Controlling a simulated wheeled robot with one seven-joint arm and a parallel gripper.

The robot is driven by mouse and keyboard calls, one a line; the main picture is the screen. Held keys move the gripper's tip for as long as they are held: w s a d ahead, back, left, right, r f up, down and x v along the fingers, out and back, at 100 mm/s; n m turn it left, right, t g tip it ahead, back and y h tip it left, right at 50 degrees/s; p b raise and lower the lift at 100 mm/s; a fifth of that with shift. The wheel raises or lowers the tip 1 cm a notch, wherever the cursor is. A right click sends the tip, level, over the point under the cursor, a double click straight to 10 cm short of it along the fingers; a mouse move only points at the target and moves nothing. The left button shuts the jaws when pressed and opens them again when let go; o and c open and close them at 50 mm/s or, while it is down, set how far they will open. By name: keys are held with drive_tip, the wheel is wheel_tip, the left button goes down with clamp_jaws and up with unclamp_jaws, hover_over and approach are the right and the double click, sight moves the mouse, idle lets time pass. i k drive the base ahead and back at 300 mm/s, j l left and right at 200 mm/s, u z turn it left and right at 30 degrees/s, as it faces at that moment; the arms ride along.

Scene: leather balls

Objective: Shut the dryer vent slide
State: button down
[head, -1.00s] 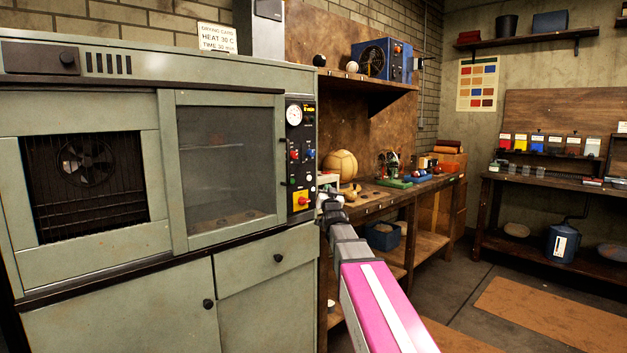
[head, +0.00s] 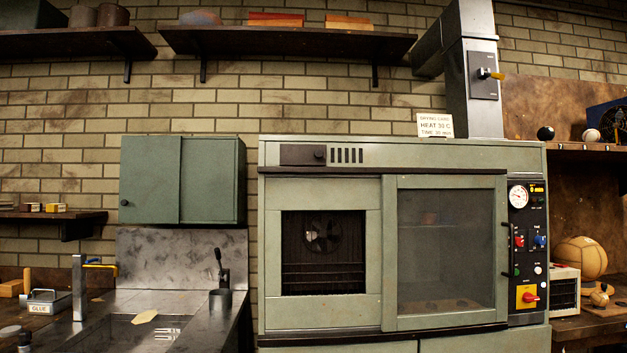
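The green dryer cabinet (head: 395,322) stands right of centre in the head view. On its top front strip is the vent slide, a dark plate with a round black knob (head: 303,154). The plate sits at the left of the strip. A row of dark vent slots (head: 347,155) shows uncovered just to its right. My gripper is not in view, and no part of my arm shows.
A metal duct (head: 470,80) with a yellow-handled lever rises behind the dryer. A control panel (head: 528,250) is on the dryer's right. A sink bench (head: 215,315) stands to its left, below a green wall cabinet (head: 183,180). Shelves (head: 290,42) hang above.

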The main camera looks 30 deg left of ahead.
sight(290, 154)
drive_tip(key=j+u, duration=0.1)
drive_tip(key=u, duration=0.3)
drive_tip(key=k+j+u, duration=0.1)
drive_tip(key=u, duration=0.25)
drive_tip(key=j+u, duration=0.1)
drive_tip(key=u, duration=0.3)
drive_tip(key=j+u, duration=0.15)
drive_tip(key=u, duration=0.25)
